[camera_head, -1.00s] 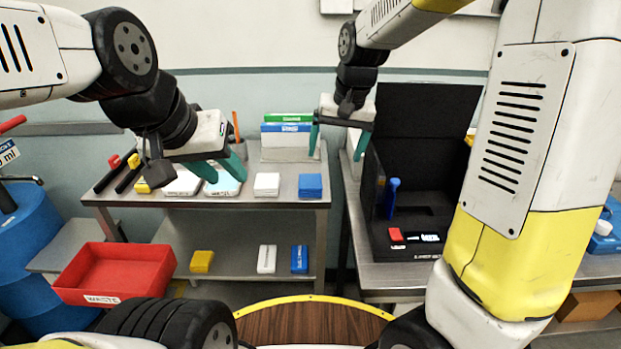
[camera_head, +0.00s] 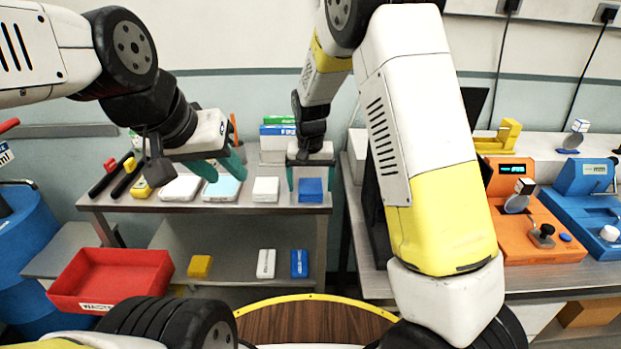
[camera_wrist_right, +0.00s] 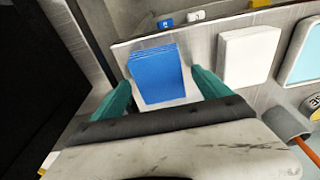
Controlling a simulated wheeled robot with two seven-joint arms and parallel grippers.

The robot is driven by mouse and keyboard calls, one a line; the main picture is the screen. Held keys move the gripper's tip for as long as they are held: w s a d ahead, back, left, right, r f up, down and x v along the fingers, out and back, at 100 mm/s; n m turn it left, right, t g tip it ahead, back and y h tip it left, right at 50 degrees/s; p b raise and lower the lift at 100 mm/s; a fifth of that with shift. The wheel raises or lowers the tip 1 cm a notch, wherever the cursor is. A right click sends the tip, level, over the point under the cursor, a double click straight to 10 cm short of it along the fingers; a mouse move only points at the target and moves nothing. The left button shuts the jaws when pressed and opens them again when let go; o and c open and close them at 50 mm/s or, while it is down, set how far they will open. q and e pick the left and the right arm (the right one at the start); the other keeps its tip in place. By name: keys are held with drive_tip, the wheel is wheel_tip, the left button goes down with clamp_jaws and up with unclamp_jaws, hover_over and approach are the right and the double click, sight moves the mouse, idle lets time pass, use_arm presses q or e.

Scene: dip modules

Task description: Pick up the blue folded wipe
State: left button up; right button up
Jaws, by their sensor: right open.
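The blue folded wipe (camera_head: 311,190) lies on the top shelf of the metal cart, near its right end. In the right wrist view the wipe (camera_wrist_right: 157,73) lies between my right gripper's two teal fingers, with a gap on each side. My right gripper (camera_head: 311,178) is open and above the wipe, pointing down; it also shows in the right wrist view (camera_wrist_right: 163,95). My left gripper (camera_head: 219,172) is over the left part of the cart top; its fingers stand apart and it looks empty. A second blue item (camera_head: 299,263) lies on the lower shelf.
A white folded wipe (camera_head: 265,189) lies left of the blue one, with a light blue pad (camera_head: 222,188) further left. Green and blue boxes (camera_head: 278,133) stand behind. A red waste bin (camera_head: 112,277) is at lower left. Orange (camera_head: 532,222) and blue machines (camera_head: 585,205) stand at right.

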drive_tip(key=shift+f, duration=0.3)
drive_tip(key=c, duration=1.4)
drive_tip(key=shift+r, duration=0.1)
drive_tip(key=shift+w+r, duration=0.1)
drive_tip(key=shift+r, duration=0.45)
wheel_tip(320, 180, up, 2)
drive_tip(key=shift+r, duration=0.1)
drive_tip(key=s, duration=0.5)
drive_tip(key=s+r, duration=0.1)
drive_tip(key=s, duration=1)
drive_tip(key=shift+s+d+r, duration=0.1)
drive_tip(key=shift+d+r, duration=0.15)
drive_tip(key=shift+d, duration=0.1)
